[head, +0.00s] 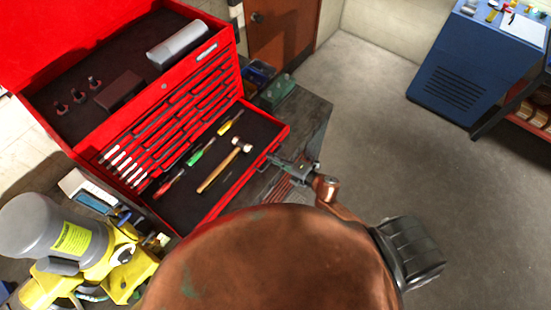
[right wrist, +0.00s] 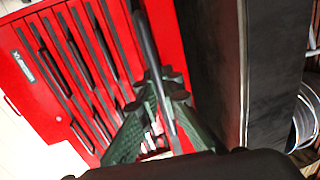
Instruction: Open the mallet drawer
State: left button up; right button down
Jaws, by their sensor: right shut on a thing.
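The mallet drawer (head: 262,132) stands pulled out from the red tool chest (head: 165,85), with its dark floor showing. In it lies a mallet (head: 222,168) with a pale head and wooden handle. My right gripper (head: 277,160) is at the middle of the drawer's front, at its handle (head: 262,164). In the right wrist view the green fingers of my right gripper (right wrist: 166,88) are shut on the dark handle bar (right wrist: 147,45). My left gripper is not in view.
Screwdrivers with green (head: 193,158), yellow (head: 224,128) and red handles lie beside the mallet. A yellow and grey machine (head: 50,240) stands at lower left. A blue cabinet (head: 470,75) is at upper right. The floor (head: 390,130) between is clear.

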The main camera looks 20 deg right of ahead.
jog(key=c, duration=2.4)
grip_release()
jog(key=shift+w+d+r, duration=0.1)
jog(key=shift+w+r, duration=0.05)
jog(key=shift+r, duration=0.3)
jog(key=shift+f, duration=0.15)
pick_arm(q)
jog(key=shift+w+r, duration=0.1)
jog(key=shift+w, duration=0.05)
pick_arm(e)
jog(key=shift+f, duration=0.15)
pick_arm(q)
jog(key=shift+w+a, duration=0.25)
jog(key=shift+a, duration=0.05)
pick_arm(e)
jog(key=v, duration=1.2)
jog(key=shift+s, duration=0.25)
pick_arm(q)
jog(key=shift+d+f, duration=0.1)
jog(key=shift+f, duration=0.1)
